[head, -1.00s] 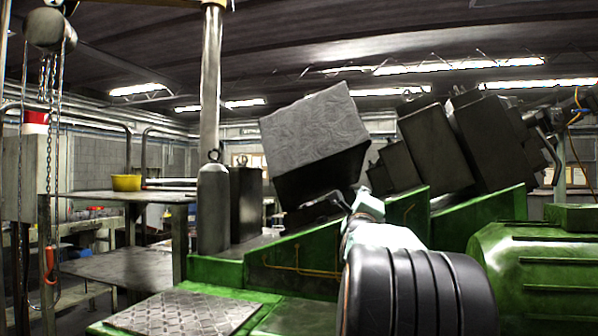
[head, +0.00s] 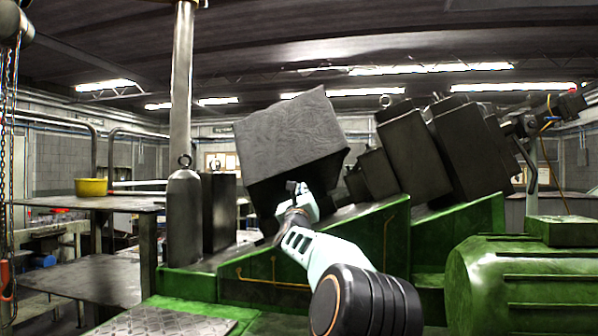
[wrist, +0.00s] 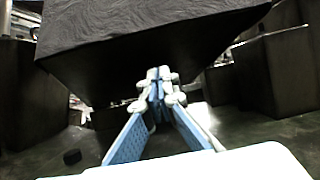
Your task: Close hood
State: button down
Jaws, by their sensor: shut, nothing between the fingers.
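The hood (head: 290,135) is a dark grey textured box, tilted up on the green machine bed in the head view. Its shadowed underside also shows at the top of the wrist view, where the hood (wrist: 130,25) hangs over my fingers. My gripper (head: 296,188) is at the hood's lower front edge in the head view. In the wrist view my gripper (wrist: 158,85) has its blue-padded fingers together at the tips, with nothing between them. The tips look close under the hood; I cannot tell whether they touch it.
A grey cylinder (head: 184,215) with a ring on top stands left of the hood. Dark tilted blocks (head: 412,150) stand to its right. A ribbed green motor housing (head: 530,275) is at the front right. A yellow bowl (head: 91,187) sits on a shelf at left.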

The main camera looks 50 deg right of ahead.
aim_at(300, 171)
jog(key=shift+w+d+r+p, duration=0.45)
jog(key=shift+w+r+p, duration=0.15)
jog(key=shift+r, duration=0.1)
jog(key=shift+w+d+r+p, duration=0.4)
jog(key=shift+w+r+p, duration=0.1)
jog(key=shift+r+p, duration=0.2)
jog(key=shift+w+d+r+p, duration=0.45)
jog(key=shift+w+r+p, duration=0.1)
jog(key=shift+r, duration=0.15)
jog(key=shift+r, duration=0.1)
